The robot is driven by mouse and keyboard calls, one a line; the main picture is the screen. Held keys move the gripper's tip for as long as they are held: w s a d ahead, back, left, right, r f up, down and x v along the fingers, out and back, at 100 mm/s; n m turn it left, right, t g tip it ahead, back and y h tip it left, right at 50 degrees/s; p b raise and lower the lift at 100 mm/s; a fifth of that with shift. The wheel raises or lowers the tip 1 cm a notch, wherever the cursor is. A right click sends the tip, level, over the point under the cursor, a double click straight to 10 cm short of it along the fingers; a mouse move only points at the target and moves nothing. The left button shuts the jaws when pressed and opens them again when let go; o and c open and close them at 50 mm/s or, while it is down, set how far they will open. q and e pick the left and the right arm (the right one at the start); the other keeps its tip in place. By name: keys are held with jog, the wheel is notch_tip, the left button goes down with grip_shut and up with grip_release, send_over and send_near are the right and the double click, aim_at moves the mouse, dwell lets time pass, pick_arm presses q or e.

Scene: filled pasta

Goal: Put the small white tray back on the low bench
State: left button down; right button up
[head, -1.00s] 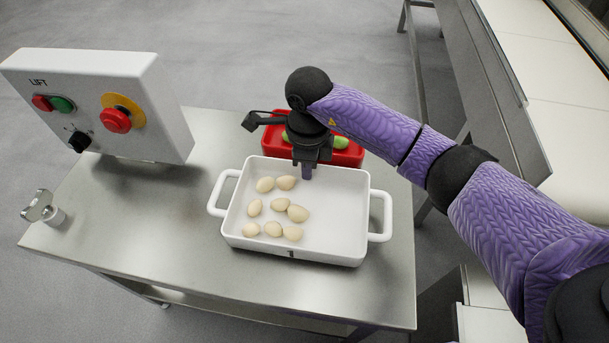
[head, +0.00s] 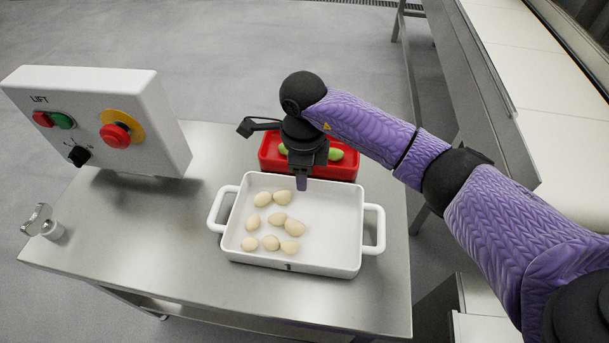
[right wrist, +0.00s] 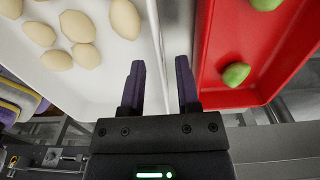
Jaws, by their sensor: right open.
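The small white tray (head: 335,251) has two side handles and holds several pale, egg-shaped pieces (head: 279,221) on its left side. It stands on a steel table, and it also shows in the right wrist view (right wrist: 100,85). My right gripper (head: 302,184) is open and empty, pointing down at the tray's back edge. In the right wrist view its fingers (right wrist: 160,88) straddle the gap and walls between the white tray and a red tray. I cannot tell whether either finger touches a wall. My left gripper is not in view. I cannot identify the low bench for sure.
The red tray (head: 336,171) with green pieces stands just behind the white tray. A lift control box (head: 100,120) with buttons stands at the table's left. A small metal fitting (head: 42,224) sits at the left edge. A long steel-framed counter (head: 520,100) runs along the right.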

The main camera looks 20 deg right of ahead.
pick_arm(q)
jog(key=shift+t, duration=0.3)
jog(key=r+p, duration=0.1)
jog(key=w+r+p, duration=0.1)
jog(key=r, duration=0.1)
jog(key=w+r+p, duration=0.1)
jog(key=p, duration=0.1)
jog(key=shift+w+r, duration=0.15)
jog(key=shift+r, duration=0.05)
pick_arm(e)
notch_tip(320, 180, up, 10)
jog(key=shift+f, duration=0.25)
